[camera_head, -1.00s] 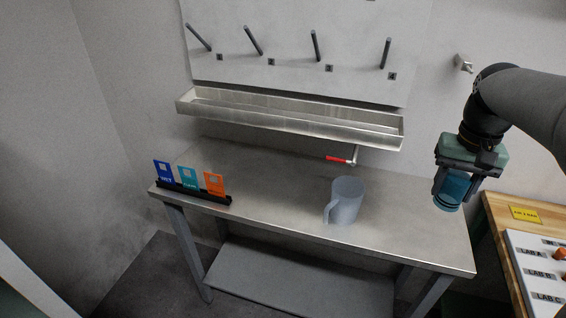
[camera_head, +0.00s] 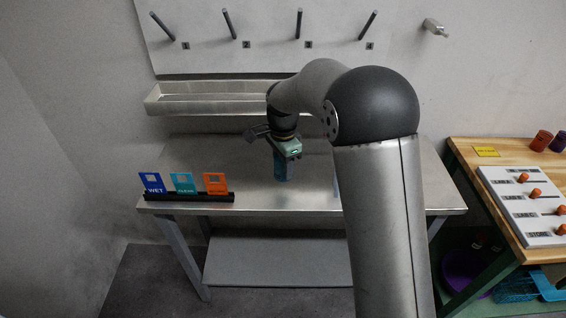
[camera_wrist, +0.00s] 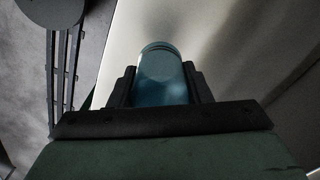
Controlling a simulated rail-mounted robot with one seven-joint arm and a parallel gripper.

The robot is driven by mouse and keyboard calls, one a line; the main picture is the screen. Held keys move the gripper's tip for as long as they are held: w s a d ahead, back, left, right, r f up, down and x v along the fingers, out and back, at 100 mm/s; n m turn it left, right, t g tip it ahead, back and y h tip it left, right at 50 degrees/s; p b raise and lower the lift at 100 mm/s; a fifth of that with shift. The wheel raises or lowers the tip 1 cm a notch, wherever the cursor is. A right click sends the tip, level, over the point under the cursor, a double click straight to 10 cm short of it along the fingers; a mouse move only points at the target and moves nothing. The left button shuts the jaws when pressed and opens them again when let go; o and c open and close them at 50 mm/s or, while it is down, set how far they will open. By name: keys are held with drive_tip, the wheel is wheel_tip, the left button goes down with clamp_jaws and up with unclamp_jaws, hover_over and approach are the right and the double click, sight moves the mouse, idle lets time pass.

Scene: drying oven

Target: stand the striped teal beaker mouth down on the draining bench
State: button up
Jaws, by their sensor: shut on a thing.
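My gripper (camera_head: 284,168) is shut on the teal beaker (camera_head: 283,174) and points down over the middle of the draining bench (camera_head: 300,200). In the wrist view the translucent teal beaker (camera_wrist: 160,78) sits between the two dark fingers of my gripper (camera_wrist: 159,92). Faint bands show near its far end. I cannot tell which end is the mouth, nor whether the beaker touches the steel bench top.
Blue, teal and orange cards (camera_head: 183,184) stand in a black holder at the bench's front left. A steel trough (camera_head: 200,100) and pegs are on the wall behind. A wooden table (camera_head: 465,150) is at right. My arm hides the bench's right-middle, where a grey jug stood.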

drive_tip(key=shift+f, duration=0.1)
drive_tip(key=shift+f+b, duration=1.65)
drive_tip(key=shift+f, duration=0.95)
drive_tip(key=shift+f, duration=0.25)
drive_tip(key=o, duration=1)
drive_tip(key=shift+o, duration=0.2)
wheel_tip(320, 180, up, 17)
drive_tip(key=shift+r+b, duration=0.2)
drive_tip(key=shift+b, duration=0.1)
